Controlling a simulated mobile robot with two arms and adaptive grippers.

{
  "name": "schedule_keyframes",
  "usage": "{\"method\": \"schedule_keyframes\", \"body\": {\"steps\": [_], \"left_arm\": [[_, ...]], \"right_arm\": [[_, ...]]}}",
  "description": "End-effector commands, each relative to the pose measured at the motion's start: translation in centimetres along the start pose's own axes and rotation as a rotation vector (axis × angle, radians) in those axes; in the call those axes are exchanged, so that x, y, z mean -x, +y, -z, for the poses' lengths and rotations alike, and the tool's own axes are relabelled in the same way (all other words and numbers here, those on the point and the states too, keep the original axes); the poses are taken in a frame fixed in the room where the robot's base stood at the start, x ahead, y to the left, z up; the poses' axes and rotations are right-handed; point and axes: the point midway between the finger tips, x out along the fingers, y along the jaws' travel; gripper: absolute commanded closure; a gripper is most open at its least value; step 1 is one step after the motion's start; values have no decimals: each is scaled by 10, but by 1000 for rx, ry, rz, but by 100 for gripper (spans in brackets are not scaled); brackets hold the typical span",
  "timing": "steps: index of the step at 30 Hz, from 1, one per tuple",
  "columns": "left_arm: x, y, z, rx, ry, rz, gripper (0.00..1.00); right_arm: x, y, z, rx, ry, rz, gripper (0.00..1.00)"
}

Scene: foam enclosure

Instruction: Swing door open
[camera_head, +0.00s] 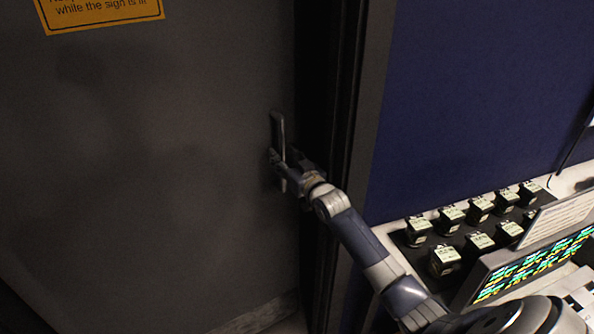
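The dark grey door (150,170) fills the left half of the head view. Its metal handle (278,132) is an upright plate with a lever near the door's right edge. My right arm comes in from the lower right, and my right gripper (281,164) is at the handle. It covers the lower part of the handle, and the fingers are too small and dark to tell whether they grip it. A dark gap shows between the door's right edge and the frame (350,150). My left gripper is not in view.
A blue wall panel (470,100) stands right of the door frame. Below it, a bench holds several small labelled boxes (446,260) on a black tray and a lit coloured display (535,265), close to my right arm. A yellow sign (98,12) is on the door.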

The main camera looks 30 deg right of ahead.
Motion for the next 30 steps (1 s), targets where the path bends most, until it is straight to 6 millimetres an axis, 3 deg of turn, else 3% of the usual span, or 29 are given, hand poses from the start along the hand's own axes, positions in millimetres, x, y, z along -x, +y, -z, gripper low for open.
{"method": "schedule_keyframes", "body": {"steps": [9, 15, 21, 30], "left_arm": [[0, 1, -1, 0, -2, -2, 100], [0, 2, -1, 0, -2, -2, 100], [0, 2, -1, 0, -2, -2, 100], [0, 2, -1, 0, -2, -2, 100]], "right_arm": [[55, 0, -2, 2, -2, 0, 62], [82, 0, -2, 0, -3, 0, 62], [94, 0, -2, 0, -3, -1, 62], [96, 0, -1, 0, -2, 0, 62]]}}
